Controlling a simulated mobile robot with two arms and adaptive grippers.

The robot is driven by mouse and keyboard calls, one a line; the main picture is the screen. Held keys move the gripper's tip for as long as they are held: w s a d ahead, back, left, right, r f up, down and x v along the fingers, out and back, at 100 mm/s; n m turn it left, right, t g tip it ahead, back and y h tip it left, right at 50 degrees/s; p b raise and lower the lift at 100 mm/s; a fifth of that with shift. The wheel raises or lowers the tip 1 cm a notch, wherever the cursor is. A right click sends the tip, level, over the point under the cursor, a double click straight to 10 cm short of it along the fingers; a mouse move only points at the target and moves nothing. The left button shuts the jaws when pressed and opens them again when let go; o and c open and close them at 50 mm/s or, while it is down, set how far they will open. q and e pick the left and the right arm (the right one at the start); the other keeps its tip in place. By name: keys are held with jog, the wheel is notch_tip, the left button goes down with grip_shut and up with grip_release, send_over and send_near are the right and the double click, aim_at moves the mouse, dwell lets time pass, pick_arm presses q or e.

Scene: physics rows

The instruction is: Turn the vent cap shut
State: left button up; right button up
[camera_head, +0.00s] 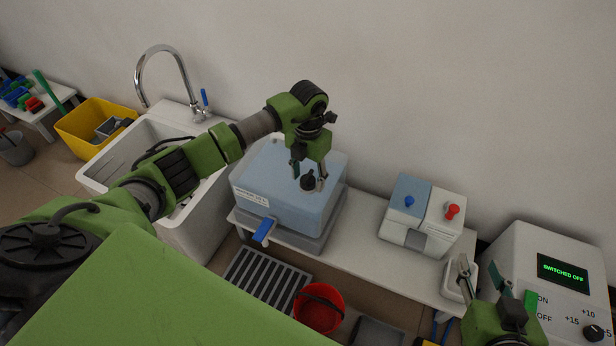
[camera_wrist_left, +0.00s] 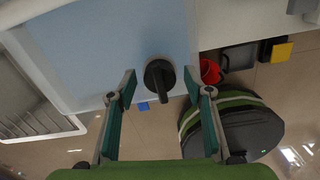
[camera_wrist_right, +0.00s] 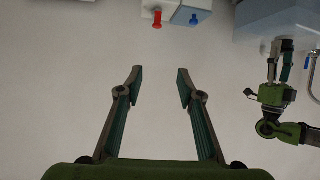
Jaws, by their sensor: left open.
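The vent cap (camera_head: 308,183) is a small black round knob with a bar on top, on the lid of a translucent blue tank (camera_head: 262,190). In the left wrist view the cap (camera_wrist_left: 159,80) shows ahead of and between the spread fingers. My left gripper (camera_head: 308,179) is over the tank lid with its fingers on either side of the cap; it is open, and I see no contact in the left wrist view (camera_wrist_left: 160,92). My right gripper (camera_head: 483,277) is at the lower right, near the white control box. In the right wrist view its fingers (camera_wrist_right: 156,80) are apart with nothing between them.
A blue-handled tap (camera_head: 263,231) sticks out of the tank's front. A dispenser with blue and red knobs (camera_head: 440,222) stands right of it on the white bench (camera_head: 365,245). The control box (camera_head: 530,260) reads "SWITCHED OFF". A red bucket (camera_head: 320,308) is below; a sink (camera_head: 120,170) is left.

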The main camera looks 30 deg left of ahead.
pick_arm(q)
jog(key=c, duration=1.1)
